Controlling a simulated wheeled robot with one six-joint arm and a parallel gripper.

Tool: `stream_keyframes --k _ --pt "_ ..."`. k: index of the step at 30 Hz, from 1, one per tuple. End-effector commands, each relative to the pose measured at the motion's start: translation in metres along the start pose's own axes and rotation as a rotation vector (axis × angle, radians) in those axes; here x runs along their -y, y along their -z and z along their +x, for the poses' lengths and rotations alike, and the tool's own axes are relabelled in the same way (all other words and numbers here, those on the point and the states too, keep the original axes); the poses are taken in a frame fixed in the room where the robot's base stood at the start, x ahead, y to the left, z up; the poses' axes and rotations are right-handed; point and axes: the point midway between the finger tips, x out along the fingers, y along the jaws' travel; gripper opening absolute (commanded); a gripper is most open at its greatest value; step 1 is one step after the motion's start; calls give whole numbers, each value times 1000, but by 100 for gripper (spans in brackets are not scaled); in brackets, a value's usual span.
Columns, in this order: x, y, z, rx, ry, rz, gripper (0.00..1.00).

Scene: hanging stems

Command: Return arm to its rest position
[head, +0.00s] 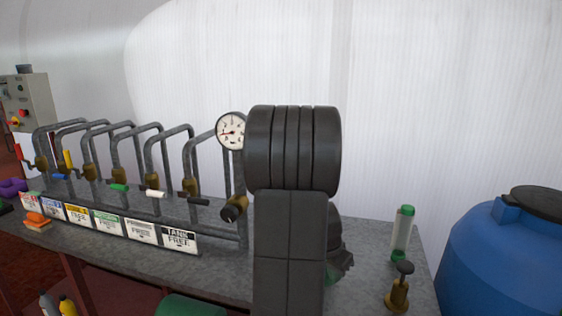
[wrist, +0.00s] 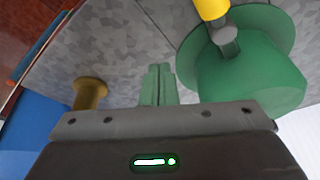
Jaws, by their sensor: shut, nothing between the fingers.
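My arm (head: 290,230) stands upright in the middle of the head view, in front of the grey bench. It hides part of the bench and pipework. My gripper shows in the wrist view (wrist: 157,85), its two green fingers together and nothing between them. In the wrist view a green rounded object (wrist: 255,75) with a yellow-topped grey stub is to the right of the fingers, and a brass fitting (wrist: 90,92) is to their left. Both appear apart from the fingers. In the head view the fingertips are hidden behind my arm.
The bench (head: 225,275) carries grey pipes with valves, a round gauge (head: 232,131) and a row of labels. A green-capped clear cylinder (head: 402,233) and a brass valve (head: 398,290) stand right of my arm. A blue barrel (head: 505,255) is at far right. Space above the bench is open.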

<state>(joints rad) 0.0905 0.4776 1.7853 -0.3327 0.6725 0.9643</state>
Motion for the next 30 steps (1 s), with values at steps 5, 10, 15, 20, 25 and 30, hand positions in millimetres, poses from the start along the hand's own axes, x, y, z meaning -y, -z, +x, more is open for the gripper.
stream_keyframes --k 5,10,15,20,25,30 --pt "1 23 -2 -7 4 8 0" --pt "1 22 -26 -5 2 7 0" --pt "0 22 -38 -2 0 9 0" --pt "0 22 -41 -2 -1 9 0" --pt "0 22 -41 -2 -1 9 0" --pt "0 21 -38 0 -2 9 0"
